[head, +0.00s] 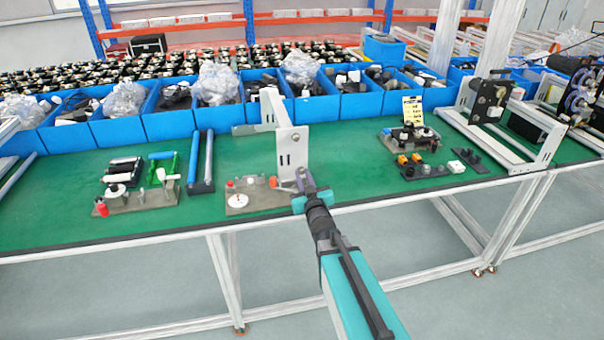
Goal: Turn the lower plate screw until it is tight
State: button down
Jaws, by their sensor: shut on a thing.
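An upright light-grey plate (292,147) with small holes stands near the front edge of the green table, at the centre of the head view. My gripper (301,181) is at the lower part of this plate, on its front side. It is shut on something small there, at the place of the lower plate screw. The screw itself is hidden by the jaws, so I cannot tell how deep it sits. My arm reaches up to it from the lower right.
A small base with a white disc (238,199) and red knob lies just left of my gripper. Fixtures with rollers (125,168) stand further left. Another fixture (410,137) stands to the right. Blue bins (221,117) line the back. Green table (350,180) right of my gripper is clear.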

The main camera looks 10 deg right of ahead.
jog(key=shift+m+p, duration=0.6)
jog(key=shift+m, duration=2.6)
jog(key=c, duration=1.8)
grip_release()
jog(key=shift+f+b, duration=0.1)
jog(key=shift+b, duration=0.3)
